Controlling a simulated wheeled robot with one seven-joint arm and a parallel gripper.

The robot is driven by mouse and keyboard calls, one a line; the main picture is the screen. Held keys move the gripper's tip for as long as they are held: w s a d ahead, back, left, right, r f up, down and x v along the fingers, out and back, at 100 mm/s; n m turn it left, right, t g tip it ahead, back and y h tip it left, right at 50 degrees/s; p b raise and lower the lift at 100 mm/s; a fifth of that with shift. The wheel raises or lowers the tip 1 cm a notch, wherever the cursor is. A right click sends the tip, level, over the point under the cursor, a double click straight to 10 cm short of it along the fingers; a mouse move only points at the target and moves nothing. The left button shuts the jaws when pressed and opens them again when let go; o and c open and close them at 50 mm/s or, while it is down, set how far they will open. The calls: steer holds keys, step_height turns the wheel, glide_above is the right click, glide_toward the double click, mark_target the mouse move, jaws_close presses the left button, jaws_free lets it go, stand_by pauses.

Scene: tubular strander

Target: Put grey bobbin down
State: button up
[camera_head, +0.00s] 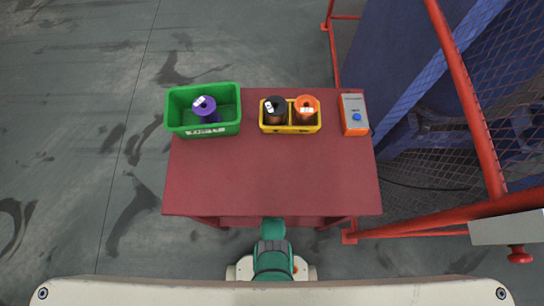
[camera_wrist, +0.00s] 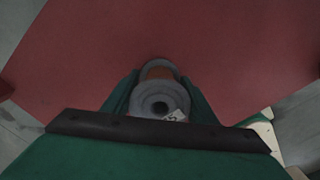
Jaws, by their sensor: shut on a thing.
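The grey bobbin (camera_wrist: 158,94) shows in the wrist view, with a grey flange, a dark centre hole, a copper-coloured winding and a small white label. My gripper (camera_wrist: 160,88) is shut on it, one green finger on each side. The red table top (camera_wrist: 225,50) lies beyond the bobbin; I cannot tell whether they touch. In the head view my green arm is at the table's front edge, and the bobbin and fingers are hidden there.
On the red table (camera_head: 270,180), a green bin (camera_head: 175,112) holds a purple bobbin (camera_head: 205,105). A yellow box (camera_head: 292,130) holds a black bobbin (camera_head: 275,106) and an orange bobbin (camera_head: 307,105). A button box (camera_head: 353,105) stands right. The table's middle and front are clear. Red rails (camera_head: 465,85) flank the right.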

steer(key=shift+f, duration=0.2)
steer(key=o, duration=1.4)
step_height(320, 180, up, 12)
steer(key=shift+d+r, duration=0.1)
steer(key=shift+r, duration=0.05)
steer(key=shift+a, duration=0.2)
steer(key=shift+d, duration=0.1)
